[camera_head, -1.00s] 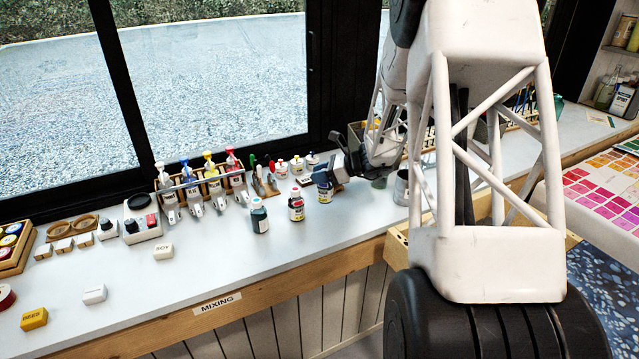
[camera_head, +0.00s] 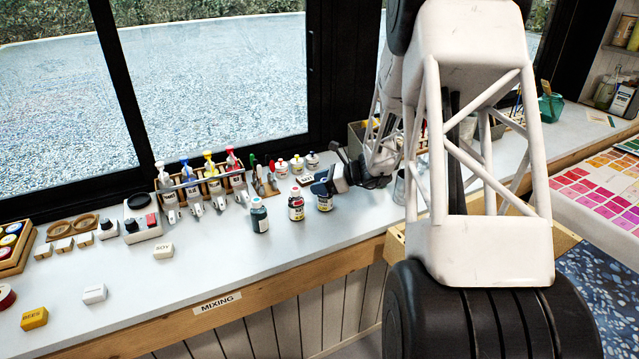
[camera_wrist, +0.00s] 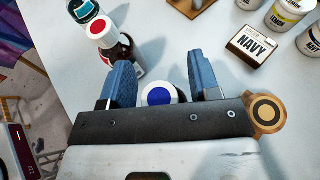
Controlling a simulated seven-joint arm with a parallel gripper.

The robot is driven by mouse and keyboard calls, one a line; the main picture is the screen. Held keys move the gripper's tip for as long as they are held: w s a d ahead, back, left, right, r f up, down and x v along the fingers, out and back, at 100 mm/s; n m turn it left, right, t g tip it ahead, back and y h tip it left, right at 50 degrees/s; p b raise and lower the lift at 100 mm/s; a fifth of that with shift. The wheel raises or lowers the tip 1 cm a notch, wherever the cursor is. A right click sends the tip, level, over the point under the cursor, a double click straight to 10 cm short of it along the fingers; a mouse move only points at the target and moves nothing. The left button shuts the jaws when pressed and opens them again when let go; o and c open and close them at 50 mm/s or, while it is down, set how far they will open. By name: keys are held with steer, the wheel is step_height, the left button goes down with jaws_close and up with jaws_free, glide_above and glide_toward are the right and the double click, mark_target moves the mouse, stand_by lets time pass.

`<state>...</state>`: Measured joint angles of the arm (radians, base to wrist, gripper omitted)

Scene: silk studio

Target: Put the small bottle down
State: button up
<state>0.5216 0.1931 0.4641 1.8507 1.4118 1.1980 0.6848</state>
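The small bottle (camera_head: 325,204) has a pale label with yellow on it. It is upright, with its base at or just above the grey counter (camera_head: 230,255); I cannot tell if it touches.
Small jars (camera_head: 296,165) and a NAVY block (camera_wrist: 253,44) are behind. A rack of pump bottles (camera_head: 205,185) is further left.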

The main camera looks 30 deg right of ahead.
steer(key=shift+r, duration=0.1)
steer(key=v, duration=1.2)
stand_by(0.4)
steer(key=shift+r, duration=0.1)
stand_by(0.4)
steer(key=s+a+r+n+g+h, duration=0.1)
steer(key=s+a+r+n+g, duration=0.15)
steer(key=s+a+n, duration=0.35)
steer(key=s+a+r+n+g+h, duration=0.1)
steer(key=s+a+r+n+g, duration=0.2)
steer(key=a, duration=0.6)
steer(key=s+a+r+n+g+h, duration=0.1)
steer(key=s+a+r+n+h, duration=0.15)
steer(key=s+a+r, duration=0.35)
steer(key=s+a+r+n+h, duration=0.1)
steer(key=s+a+n+h, duration=0.2)
steer(key=s, duration=0.7)
steer(key=s+a+r+n+t+h, duration=0.1)
steer(key=s+a+n+h, duration=0.2)
steer(key=s+a+n, duration=0.4)
steer(key=s+n, duration=0.3)
steer(key=s, duration=0.1)
steer(key=shift+r+h, duration=0.15)
steer(key=shift+h, duration=0.2)
